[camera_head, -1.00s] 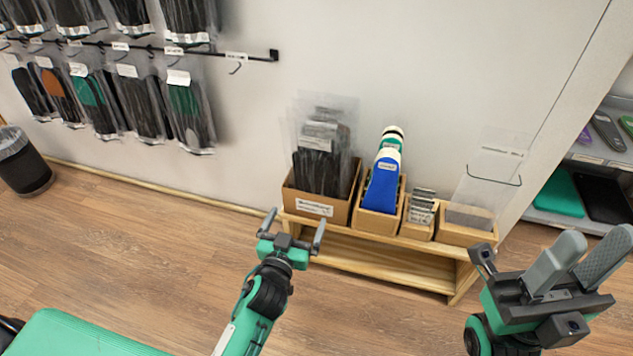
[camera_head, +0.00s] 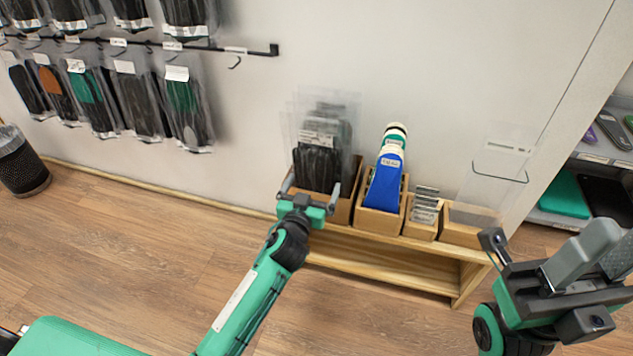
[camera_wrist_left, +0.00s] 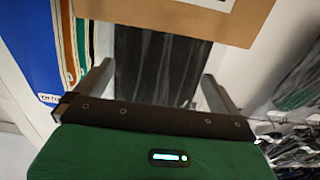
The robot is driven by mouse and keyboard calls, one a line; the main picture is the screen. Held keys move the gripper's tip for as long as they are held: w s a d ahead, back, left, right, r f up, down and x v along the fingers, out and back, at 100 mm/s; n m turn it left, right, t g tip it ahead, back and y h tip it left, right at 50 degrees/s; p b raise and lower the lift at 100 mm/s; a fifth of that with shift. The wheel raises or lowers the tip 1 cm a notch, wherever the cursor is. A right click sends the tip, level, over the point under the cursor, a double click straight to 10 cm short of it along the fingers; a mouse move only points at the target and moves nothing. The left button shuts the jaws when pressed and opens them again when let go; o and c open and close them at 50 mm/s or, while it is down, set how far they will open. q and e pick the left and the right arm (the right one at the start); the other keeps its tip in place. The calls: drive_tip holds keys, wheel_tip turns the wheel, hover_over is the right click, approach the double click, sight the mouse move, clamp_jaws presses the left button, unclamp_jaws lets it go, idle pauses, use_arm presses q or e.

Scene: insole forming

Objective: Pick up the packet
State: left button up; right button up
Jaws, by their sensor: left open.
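Clear packets with dark insoles (camera_head: 316,160) stand upright in a cardboard box (camera_head: 341,207) on the low wooden bench. In the head view my left gripper (camera_head: 311,187) is open in front of the packets and covers part of the box. In the left wrist view the open fingers (camera_wrist_left: 156,82) stand on either side of a dark packet (camera_wrist_left: 158,68), with nothing clearly clamped. I cannot tell how deep the packet lies between them. My right gripper (camera_head: 588,254) is at the right side of the head view, away from the packets; its jaw state is unclear.
Hanging packets (camera_head: 140,105) fill the rack at left. A bin (camera_head: 20,165) stands far left.

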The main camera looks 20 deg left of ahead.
use_arm(q)
drive_tip(key=shift+w, duration=0.55)
drive_tip(key=shift+c, duration=0.4)
drive_tip(key=c, duration=1)
drive_tip(key=shift+r, duration=0.1)
